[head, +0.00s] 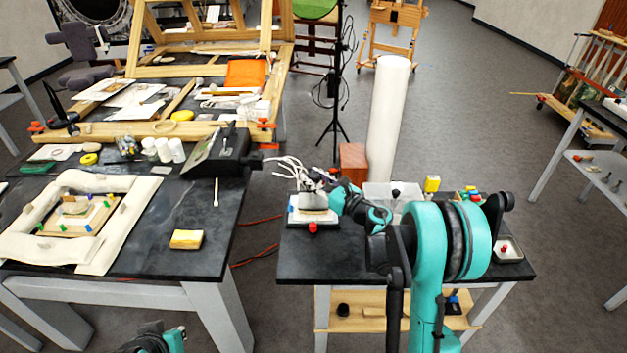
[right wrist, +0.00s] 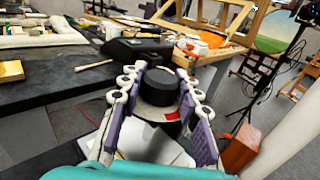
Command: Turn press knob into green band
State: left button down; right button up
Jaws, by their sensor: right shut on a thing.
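The press (head: 313,212) is a small pale unit with a grey block on top, near the left edge of the right-hand black table. My right gripper (head: 318,180) reaches down over it from the right. In the right wrist view the black round press knob (right wrist: 157,88) sits between the purple-padded fingers of my right gripper (right wrist: 160,105), which are shut on it. A pale disc lies under the knob, with a red patch (right wrist: 171,115) beside it. I cannot make out a green band. Only a piece of my left arm shows at the bottom; its fingers are out of frame.
A white roll (head: 388,120) and a reddish box (head: 353,162) stand behind. The left-hand table (head: 165,245) is crowded; a gap separates the tables.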

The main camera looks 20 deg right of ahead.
jog(key=m+t+h, duration=0.1)
jog(key=m+h, duration=0.1)
jog(key=m+h+b, duration=0.1)
jog(key=h, duration=0.2)
jog(key=shift+a+m+t+h, duration=0.15)
jog(key=shift+m+t+h, duration=0.15)
jog(key=shift+m+t, duration=0.1)
jog(key=shift+m+h, duration=0.8)
jog(key=shift+h, duration=0.5)
jog(key=o, duration=1.2)
jog(key=s, duration=1.2)
